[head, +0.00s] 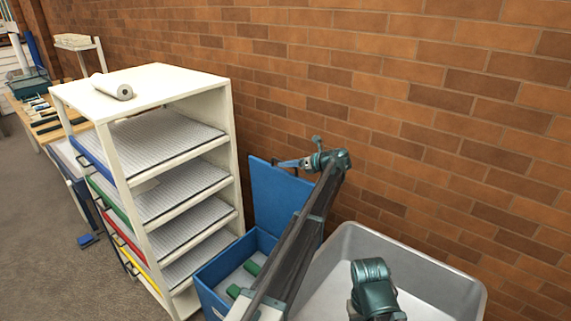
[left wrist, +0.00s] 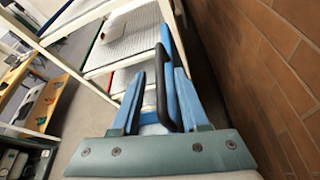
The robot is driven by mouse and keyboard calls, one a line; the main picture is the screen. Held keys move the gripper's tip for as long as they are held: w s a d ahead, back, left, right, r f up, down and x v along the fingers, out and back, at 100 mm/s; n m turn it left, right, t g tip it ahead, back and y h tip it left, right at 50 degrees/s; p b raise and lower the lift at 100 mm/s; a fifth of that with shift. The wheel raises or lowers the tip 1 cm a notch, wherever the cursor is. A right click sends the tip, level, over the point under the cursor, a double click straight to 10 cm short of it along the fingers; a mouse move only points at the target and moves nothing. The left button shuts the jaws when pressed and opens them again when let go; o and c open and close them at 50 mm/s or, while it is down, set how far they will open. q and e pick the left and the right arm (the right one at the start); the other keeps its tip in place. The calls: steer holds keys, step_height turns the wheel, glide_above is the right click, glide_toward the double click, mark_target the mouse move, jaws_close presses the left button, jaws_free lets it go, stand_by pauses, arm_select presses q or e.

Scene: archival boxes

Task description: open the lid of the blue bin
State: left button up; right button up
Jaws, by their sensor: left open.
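The blue bin (head: 212,290) stands on the floor between the shelf unit and a grey tub. Its lid (head: 272,200) stands up, near vertical, at the back by the brick wall, so the bin is open. My left gripper (head: 284,163) is at the lid's top edge. In the left wrist view its two blue fingers (left wrist: 160,98) are apart. A black handle (left wrist: 161,85) lies between them beside the blue lid (left wrist: 173,60); I cannot tell whether the fingers touch it. My left arm hides part of the bin and lid. My right gripper is out of view.
A white shelf unit (head: 150,92) with several trays stands left of the bin, with a paper roll (head: 112,87) on top. A large grey tub (head: 420,265) is at the right. Green items (head: 252,268) lie in the bin. The brick wall (head: 420,110) is close behind.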

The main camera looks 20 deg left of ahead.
arm_select(q)
steer(key=p+v, duration=0.3)
steer(key=v, duration=0.7)
steer(key=shift+d+r+p, duration=0.15)
steer(key=shift+r+p, duration=0.05)
steer(key=shift+p, duration=0.1)
steer(key=shift+v, duration=0.85)
steer(key=shift+s+f, duration=0.1)
steer(key=shift+f, duration=0.05)
steer(key=s+a+f+n+g+h, duration=0.1)
steer(key=s+f+n+h, duration=0.3)
steer(key=s, duration=0.6)
steer(key=s+a+f+n+g+h, duration=0.15)
steer(key=s+f+n, duration=0.25)
steer(key=s+n, duration=0.4)
steer(key=s+a+f+n+h, duration=0.2)
steer(key=s+f+n+h, duration=0.15)
steer(key=s, duration=0.75)
steer(key=s+d+f+n+h, duration=0.2)
steer(key=s+d+n+h, duration=0.25)
steer(key=s+n, duration=0.6)
steer(key=s+d+m+g+y, duration=0.1)
steer(key=s+d+m, duration=0.4)
steer(key=d, duration=0.5)
steer(key=shift+s+d+y, duration=0.35)
steer(key=shift+s, duration=0.65)
